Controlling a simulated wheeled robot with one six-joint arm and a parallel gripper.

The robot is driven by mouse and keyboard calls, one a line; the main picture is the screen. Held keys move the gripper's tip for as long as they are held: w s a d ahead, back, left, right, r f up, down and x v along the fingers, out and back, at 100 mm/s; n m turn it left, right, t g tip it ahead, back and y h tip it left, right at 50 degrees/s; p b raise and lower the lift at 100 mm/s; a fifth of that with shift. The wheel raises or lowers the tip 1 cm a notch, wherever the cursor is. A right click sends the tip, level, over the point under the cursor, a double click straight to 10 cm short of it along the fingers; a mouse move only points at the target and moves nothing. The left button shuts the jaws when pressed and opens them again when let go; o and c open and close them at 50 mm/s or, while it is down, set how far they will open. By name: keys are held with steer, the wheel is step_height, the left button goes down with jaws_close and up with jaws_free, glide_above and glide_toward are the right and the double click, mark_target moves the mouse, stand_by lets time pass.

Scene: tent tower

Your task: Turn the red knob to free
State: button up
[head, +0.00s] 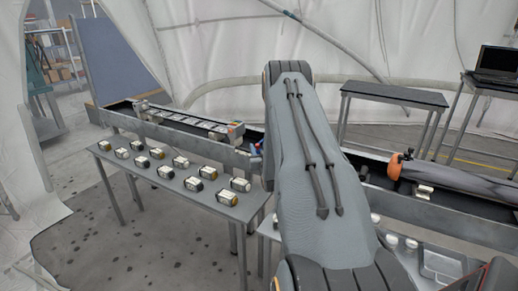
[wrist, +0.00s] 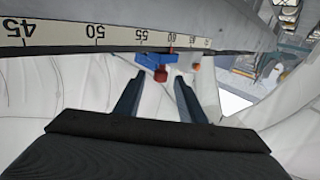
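A red knob (wrist: 160,74) shows in the wrist view, below a blue block (wrist: 155,58) on the edge of a beam with a printed scale (wrist: 100,32). The block sits near the 55 to 60 marks. My gripper (wrist: 158,79) is open, with its two dark fingers apart. The knob appears in the gap between the fingertips, a little beyond them; I see no contact. In the head view my arm covers the middle and hides the gripper and knob. A small blue part (head: 255,150) shows at the arm's left edge.
A smaller orange-red piece (wrist: 196,68) is right of the knob. In the head view, a table (head: 225,207) with several small boxed items stands left. An orange-ended dark tube (head: 450,180) lies on the rail at right. Behind is an empty-looking table (head: 395,95).

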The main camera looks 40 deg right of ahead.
jaws_close()
steer(key=shift+s+d+n+t+y+b, duration=0.1)
steer(key=shift+d+n+t+y+b, duration=0.15)
steer(key=shift+n+y+b, duration=0.65)
steer(key=shift+w+d+n+t+y+b, duration=0.15)
steer(key=shift+n+t+y+b, duration=0.3)
steer(key=shift+y, duration=0.85)
steer(key=shift+s+d+n+t+y+b, duration=0.2)
steer(key=shift+n+y+b, duration=0.3)
steer(key=shift+n+y, duration=0.5)
jaws_free()
steer(key=s+b, duration=0.2)
steer(key=s, duration=0.5)
steer(key=shift+s+a, duration=0.25)
steer(key=shift+s, duration=0.15)
